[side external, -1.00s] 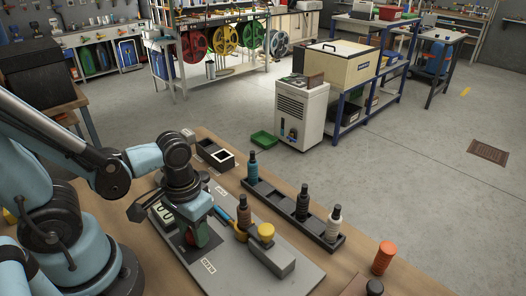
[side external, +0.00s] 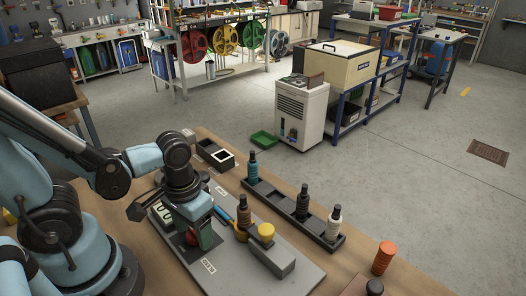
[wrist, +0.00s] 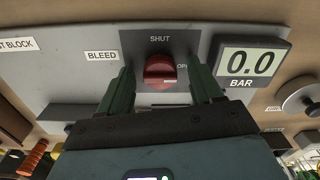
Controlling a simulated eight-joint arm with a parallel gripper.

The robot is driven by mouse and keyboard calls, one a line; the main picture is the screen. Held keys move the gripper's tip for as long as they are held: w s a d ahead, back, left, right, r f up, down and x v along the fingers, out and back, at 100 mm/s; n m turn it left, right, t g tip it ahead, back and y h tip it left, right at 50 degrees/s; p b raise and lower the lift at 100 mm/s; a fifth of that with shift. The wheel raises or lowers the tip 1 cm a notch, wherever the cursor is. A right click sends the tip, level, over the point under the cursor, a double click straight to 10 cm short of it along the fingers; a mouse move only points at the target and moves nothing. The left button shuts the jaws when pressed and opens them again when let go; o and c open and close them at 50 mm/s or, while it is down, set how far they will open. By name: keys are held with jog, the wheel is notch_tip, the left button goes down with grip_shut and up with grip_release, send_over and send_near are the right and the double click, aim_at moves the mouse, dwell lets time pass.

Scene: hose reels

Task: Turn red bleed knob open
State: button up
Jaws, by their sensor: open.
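The red bleed knob (wrist: 159,68) sits on a dark plate marked SHUT above it, with a partly hidden OPEN label (wrist: 182,67) to its right. A BLEED label (wrist: 102,56) is at its left. My gripper (wrist: 162,76) is open, its two green fingers on either side of the knob, with a gap showing on each side. In the side view my gripper (side external: 198,236) points down at the grey panel (side external: 225,275), and the knob is mostly hidden by the fingers.
A 0.0 BAR display (wrist: 250,62) is right of the knob in the wrist view. In the side view, a yellow-topped block (side external: 272,250) and a dark rack (side external: 285,212) of bottles stand right of my gripper. An orange ribbed cylinder (side external: 383,258) stands at the front right.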

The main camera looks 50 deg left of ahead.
aim_at(193, 231)
jog(key=shift+r, duration=0.2)
notch_tip(193, 231, up, 12)
jog(key=shift+f, duration=0.15)
dwell(0.8)
